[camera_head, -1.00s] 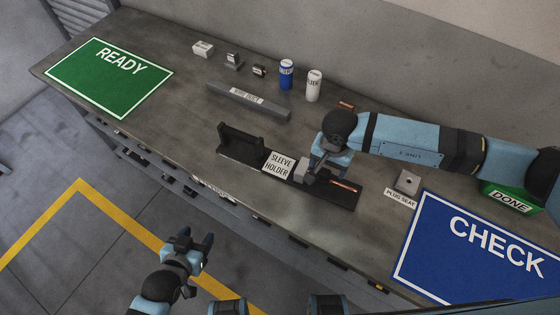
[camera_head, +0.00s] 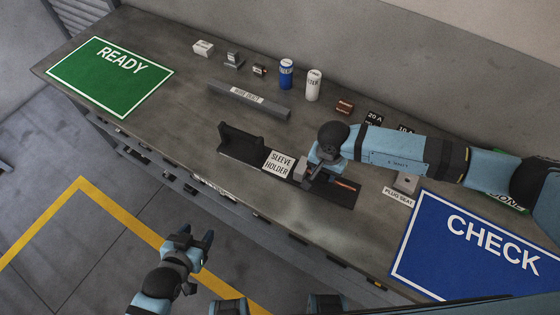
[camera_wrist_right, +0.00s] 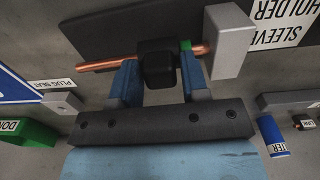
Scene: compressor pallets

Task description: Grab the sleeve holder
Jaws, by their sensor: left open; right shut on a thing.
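The sleeve holder (camera_head: 239,154) is a long dark plate on the bench with a white label, a black bracket at its left end, a grey block (camera_wrist_right: 229,42) and a copper rod (camera_wrist_right: 98,65). My right gripper (camera_head: 316,174) is down at the holder, just right of the grey block. In the right wrist view its fingers (camera_wrist_right: 160,72) are shut on a black block of the holder, beside the copper rod. The plate still appears flat on the bench. My left gripper (camera_head: 196,243) is open and empty, over the floor in front of the bench.
A grey wire duct (camera_head: 248,99) lies behind the holder. A blue can (camera_head: 286,75), a white can (camera_head: 314,86) and small parts stand at the back. A plug seat (camera_head: 406,183) and blue CHECK mat (camera_head: 470,250) lie right; the green READY mat (camera_head: 108,80) lies left.

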